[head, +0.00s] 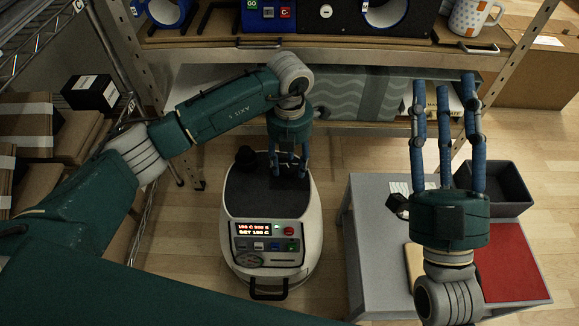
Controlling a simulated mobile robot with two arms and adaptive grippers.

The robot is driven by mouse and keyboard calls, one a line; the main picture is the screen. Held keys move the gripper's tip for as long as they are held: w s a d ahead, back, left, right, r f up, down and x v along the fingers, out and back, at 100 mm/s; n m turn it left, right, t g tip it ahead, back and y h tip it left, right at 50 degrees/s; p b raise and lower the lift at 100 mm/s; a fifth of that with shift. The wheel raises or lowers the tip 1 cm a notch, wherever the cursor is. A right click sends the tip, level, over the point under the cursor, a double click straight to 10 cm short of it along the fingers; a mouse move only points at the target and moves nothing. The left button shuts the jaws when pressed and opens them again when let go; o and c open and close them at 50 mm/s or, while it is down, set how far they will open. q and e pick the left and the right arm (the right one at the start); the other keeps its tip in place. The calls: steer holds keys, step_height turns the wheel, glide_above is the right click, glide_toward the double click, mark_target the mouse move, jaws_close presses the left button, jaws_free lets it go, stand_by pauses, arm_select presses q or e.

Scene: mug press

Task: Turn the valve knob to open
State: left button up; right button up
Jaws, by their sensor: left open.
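A white machine with a dark top (243,195) stands on the floor below the shelf. Its front has a lit red display (258,229), small buttons and a dark handle. A round black knob-like part (246,158) sticks up at its rear left; I cannot tell for sure that it is the valve knob. My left gripper (290,172) points down over the machine's rear right, right of that part, open. Whether its fingertips touch the top is unclear. My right gripper (444,85) has its blue fingers stretched apart toward the shelf, open and empty.
A wooden shelf (330,52) crosses the back, with a blue control box (268,15) and a patterned mug (470,16). A grey table (375,230) at right bears a dark bin (505,190) and a red sheet (500,265). Cardboard boxes (25,125) stand at left.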

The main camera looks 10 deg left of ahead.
arm_select(q)
steer(key=shift+f, duration=0.7)
arm_select(e)
steer(key=shift+s+d+r+t, duration=0.1)
steer(key=shift+s+r+t, duration=0.4)
steer(key=shift+s+r, duration=0.35)
arm_select(q)
steer(key=c, duration=1.2)
steer(key=shift+o, duration=0.2)
arm_select(e)
steer(key=shift+w, duration=0.1)
